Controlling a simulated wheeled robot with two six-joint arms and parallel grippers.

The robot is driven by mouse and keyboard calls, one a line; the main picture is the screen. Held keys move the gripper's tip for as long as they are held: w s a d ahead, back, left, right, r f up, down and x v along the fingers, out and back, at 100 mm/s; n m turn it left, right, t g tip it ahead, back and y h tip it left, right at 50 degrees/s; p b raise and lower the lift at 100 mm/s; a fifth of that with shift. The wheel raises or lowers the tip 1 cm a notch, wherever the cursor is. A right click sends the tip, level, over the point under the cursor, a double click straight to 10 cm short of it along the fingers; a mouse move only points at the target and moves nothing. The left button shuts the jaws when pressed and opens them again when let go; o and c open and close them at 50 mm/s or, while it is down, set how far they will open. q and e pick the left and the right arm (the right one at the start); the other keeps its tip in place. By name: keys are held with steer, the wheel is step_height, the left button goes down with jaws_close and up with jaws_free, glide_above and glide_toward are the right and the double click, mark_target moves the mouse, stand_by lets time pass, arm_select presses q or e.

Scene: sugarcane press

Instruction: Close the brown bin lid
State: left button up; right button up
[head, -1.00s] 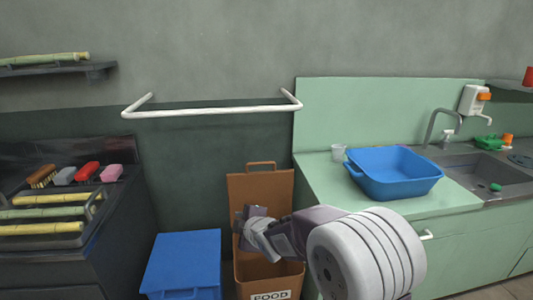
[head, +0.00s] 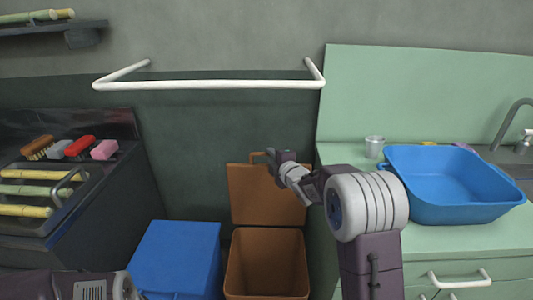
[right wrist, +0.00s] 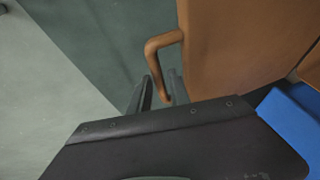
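The brown bin (head: 268,262) stands on the floor between the blue bin and the counter. Its lid (head: 262,197) is open, standing up at the back of the bin. The lid's handle (right wrist: 160,45) is a brown bar on the lid's edge. My right gripper (head: 270,157) is at the lid's top edge, by the handle. In the right wrist view, the two dark fingers (right wrist: 160,82) are apart, with the end of the handle between them. Part of my left arm shows at the bottom left; its gripper is out of view.
A blue bin (head: 178,258) with a flat lid stands directly left. A white rail (head: 210,85) runs along the wall above. The green counter (head: 450,240) at right holds a blue basin (head: 450,185) and a cup (head: 374,146). A dark unit with brushes and cane stands left.

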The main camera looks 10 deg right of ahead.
steer(key=x, duration=0.5)
steer(key=shift+w+a, duration=0.15)
steer(key=shift+w, duration=0.25)
jaws_close()
stand_by(0.9)
